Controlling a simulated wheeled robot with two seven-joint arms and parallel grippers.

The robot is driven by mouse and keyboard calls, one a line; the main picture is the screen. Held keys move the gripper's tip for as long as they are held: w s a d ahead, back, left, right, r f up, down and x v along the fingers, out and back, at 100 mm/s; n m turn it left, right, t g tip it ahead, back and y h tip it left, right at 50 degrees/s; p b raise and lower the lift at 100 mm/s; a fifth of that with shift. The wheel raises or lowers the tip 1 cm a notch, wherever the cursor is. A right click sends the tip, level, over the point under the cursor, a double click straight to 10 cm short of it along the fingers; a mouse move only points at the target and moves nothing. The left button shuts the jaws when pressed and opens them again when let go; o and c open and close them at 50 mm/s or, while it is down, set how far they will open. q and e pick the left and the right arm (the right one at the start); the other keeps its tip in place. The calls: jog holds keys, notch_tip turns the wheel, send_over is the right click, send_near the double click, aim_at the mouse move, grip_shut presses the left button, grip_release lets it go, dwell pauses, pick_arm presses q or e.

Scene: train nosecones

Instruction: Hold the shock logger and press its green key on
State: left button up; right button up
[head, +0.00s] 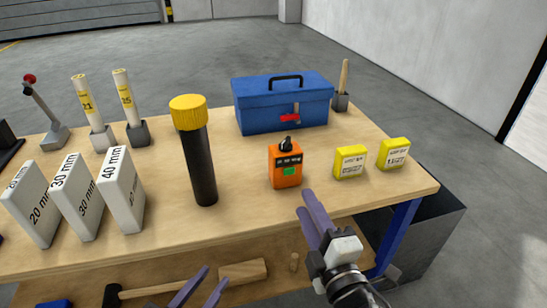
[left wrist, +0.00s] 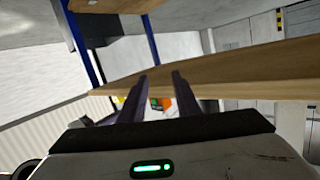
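The shock logger (head: 285,166) is an orange box with a black top knob, a dark label and a green key (head: 289,171) on its front. It stands upright on the bench. My right gripper (head: 305,202) is in front of it, to its lower right, apart from it; its fingers overlap in the head view, so their gap is unclear. My left gripper (head: 214,278) is low at the bench's front edge, open and empty, only its fingertips in view. In the left wrist view its fingers (left wrist: 161,82) are apart, with an orange patch, probably the logger (left wrist: 161,103), beyond.
A black tube with a yellow cap (head: 200,160) stands left of the logger, a blue toolbox (head: 270,105) behind, two yellow boxes (head: 350,162) to the right. White blocks (head: 122,190) stand at the left.

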pick_arm(q)
jog(key=w+d+r, duration=0.2)
jog(key=w+r, duration=0.2)
jog(key=w+d+r+t+h, duration=0.1)
jog(key=w+d+r, duration=0.1)
jog(key=w+r, duration=0.2)
jog(key=w+d+r+m+h, duration=0.1)
jog(key=w+d+r, duration=0.2)
jog(key=w+r, duration=0.1)
jog(key=shift+w+t, duration=0.4)
jog(key=shift+w, duration=0.1)
send_near(290, 137)
jog(key=shift+w+f+n+h, duration=0.1)
jog(key=shift+w+n+h, duration=0.3)
jog(key=shift+w, duration=0.55)
jog(key=x, duration=1)
jog(key=shift+w+d+f, duration=0.15)
jog(key=shift+w+f, duration=0.05)
grip_shut()
pick_arm(e)
grip_shut()
